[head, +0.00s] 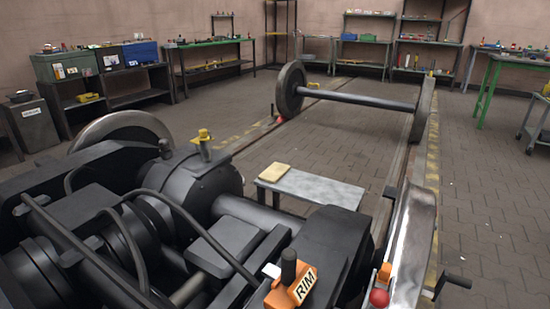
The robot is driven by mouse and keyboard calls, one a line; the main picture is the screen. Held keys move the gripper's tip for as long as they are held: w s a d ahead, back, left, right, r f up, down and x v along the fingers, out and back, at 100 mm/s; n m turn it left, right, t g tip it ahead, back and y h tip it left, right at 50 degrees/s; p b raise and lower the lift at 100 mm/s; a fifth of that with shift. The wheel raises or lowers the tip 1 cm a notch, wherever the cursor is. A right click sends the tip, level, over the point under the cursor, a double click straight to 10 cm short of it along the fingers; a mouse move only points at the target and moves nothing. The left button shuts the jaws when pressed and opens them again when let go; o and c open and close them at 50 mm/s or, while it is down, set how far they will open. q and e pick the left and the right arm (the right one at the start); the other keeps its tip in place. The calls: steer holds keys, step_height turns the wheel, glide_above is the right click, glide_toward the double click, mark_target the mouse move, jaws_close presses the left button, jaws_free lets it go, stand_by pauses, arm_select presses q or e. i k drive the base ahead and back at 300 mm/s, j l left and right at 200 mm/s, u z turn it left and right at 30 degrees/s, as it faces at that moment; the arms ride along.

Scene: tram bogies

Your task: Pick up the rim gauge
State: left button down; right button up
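The rim gauge (291,287) is an orange piece marked "RIM" with a black upright knob. It rests on top of the dark bogie (215,235) at the bottom middle of the head view, and a small white part shows at its left side. Its lower end is near the picture's bottom edge. Neither of my grippers shows in the head view.
A bright wheel (412,245) with a red ball (379,298) and a crank handle (455,282) stands at right. A low grey table (315,187) holds a yellowish pad (273,172). A wheelset (355,98) stands on the rails behind. Paved floor at right is clear.

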mark_target(293, 283)
steer(key=i+j+z, duration=0.45)
steer(key=i+j, duration=0.25)
steer(key=j, duration=0.2)
